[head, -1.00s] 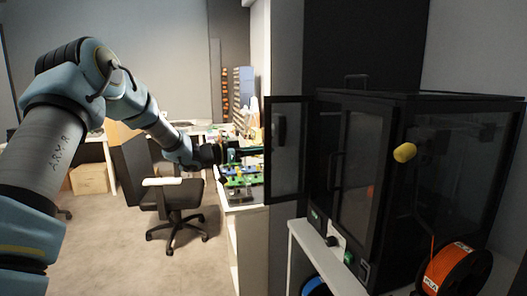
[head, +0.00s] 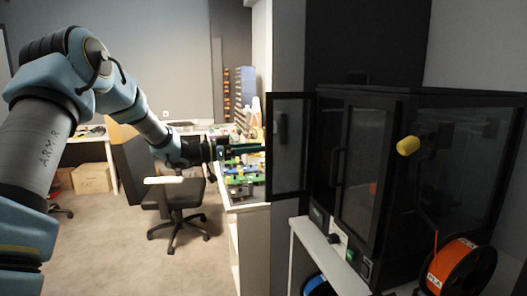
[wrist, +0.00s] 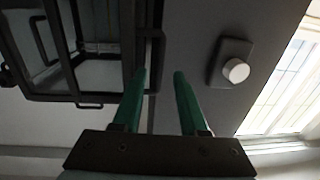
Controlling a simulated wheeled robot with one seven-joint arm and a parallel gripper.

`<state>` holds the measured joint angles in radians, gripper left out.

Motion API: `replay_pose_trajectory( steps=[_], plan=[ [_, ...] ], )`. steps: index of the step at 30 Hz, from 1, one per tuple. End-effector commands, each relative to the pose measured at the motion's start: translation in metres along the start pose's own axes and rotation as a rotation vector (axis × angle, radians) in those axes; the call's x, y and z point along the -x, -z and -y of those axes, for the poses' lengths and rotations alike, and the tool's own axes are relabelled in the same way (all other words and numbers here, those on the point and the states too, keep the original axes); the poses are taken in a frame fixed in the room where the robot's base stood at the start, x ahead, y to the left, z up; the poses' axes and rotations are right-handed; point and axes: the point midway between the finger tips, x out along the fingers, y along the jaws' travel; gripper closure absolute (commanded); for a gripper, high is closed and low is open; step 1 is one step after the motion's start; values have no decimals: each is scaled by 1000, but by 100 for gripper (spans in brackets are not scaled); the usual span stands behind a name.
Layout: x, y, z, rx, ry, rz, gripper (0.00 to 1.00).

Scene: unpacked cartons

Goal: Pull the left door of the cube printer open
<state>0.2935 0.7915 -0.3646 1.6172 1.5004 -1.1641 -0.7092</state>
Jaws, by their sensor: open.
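The cube printer (head: 455,100) is a black framed enclosure with dark clear panels at the right of the head view. Its left door (head: 291,97) stands swung wide open, reaching out to the left of the printer's front. The door's dark handle (head: 281,128) shows near its free edge. The right door (head: 362,175) looks closed, with an upright bar handle (head: 338,167). My gripper (head: 262,148) has green fingers and is just left of the open door's free edge. In the wrist view the fingers (wrist: 160,76) are apart with nothing held between them; dark framing (wrist: 72,98) lies beyond them to the left.
The printer stands on a white shelf (head: 318,247). A cluttered workbench (head: 245,205) lies behind my gripper, with an office chair (head: 180,195) to the left.

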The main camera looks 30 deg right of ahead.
Motion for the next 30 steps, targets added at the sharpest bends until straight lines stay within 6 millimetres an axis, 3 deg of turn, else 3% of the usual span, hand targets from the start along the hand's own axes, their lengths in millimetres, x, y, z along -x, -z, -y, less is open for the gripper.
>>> replay_pose_trajectory(
  steps=[6, 12, 30],
  plan=[
    [45, -3, 1, -1, 3, 0, 57],
    [68, -2, 0, -1, 2, 0, 57],
    [74, 0, 0, 0, 3, 0, 57]
  ],
)
